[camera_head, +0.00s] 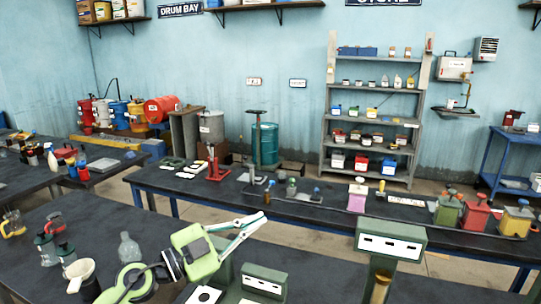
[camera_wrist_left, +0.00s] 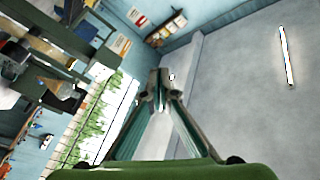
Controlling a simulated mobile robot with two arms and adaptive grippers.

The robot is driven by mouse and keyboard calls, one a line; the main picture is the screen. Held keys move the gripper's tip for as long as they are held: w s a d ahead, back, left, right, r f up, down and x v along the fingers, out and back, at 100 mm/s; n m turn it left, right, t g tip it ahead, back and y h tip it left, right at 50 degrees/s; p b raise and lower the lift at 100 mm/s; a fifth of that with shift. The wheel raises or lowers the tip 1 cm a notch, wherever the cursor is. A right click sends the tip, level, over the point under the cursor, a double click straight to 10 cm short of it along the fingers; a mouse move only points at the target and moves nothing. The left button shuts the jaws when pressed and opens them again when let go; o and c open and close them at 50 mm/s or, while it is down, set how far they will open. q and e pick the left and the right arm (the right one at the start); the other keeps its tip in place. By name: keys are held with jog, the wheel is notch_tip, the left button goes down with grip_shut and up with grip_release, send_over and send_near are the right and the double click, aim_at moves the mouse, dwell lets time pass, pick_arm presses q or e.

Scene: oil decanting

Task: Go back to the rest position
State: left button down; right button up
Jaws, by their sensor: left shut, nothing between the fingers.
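My left gripper (camera_head: 262,218) reaches over the near dark table in the head view. Its green body is low in the middle and its pale fingers point up and to the right. The fingers close together at the tip with nothing between them. In the left wrist view its fingertips (camera_wrist_left: 163,88) meet in front of a grey wall, clear of any object. My right gripper is not in either view.
The near table (camera_head: 50,215) holds a clear flask (camera_head: 129,247), a funnel (camera_head: 80,272) and a red-handled jug (camera_head: 54,225) left of my arm. A green stand (camera_head: 390,240) is at right. A second table (camera_head: 320,200) with several containers stands behind.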

pick_arm(q)
jog(key=s+a+n+t+y, duration=0.1)
jog(key=a+n+t+y, duration=0.85)
jog(key=n, duration=0.25)
jog(key=s+a+f+n+g+y, duration=0.2)
jog(key=s+a+f+y, duration=0.1)
jog(key=f, duration=0.4)
jog(key=s+a+f+n+g+y, duration=0.3)
jog(key=a+f, duration=0.1)
jog(key=f, duration=0.3)
jog(key=s+a+f+n+g+y, duration=0.2)
jog(key=s+a+f+y, duration=0.1)
jog(key=f, duration=0.3)
jog(key=s+d+f+m+g+h, duration=0.15)
jog(key=s+f+g, duration=0.5)
jog(key=s, duration=0.65)
jog(key=s+d+f+g+h, duration=0.15)
jog(key=s+f+g, duration=0.25)
jog(key=s+f, duration=0.7)
notch_tip(320, 180, down, 28)
jog(key=s+g+b, duration=0.1)
jog(key=s+b, duration=0.2)
jog(key=b, duration=0.1)
jog(key=s+a+f+g+b, duration=0.1)
jog(key=s+a+f+b, duration=0.2)
jog(key=s+f, duration=1.4)
notch_tip(320, 180, down, 3)
jog(key=shift+r+m+b, duration=0.15)
jog(key=shift+m+b, duration=0.2)
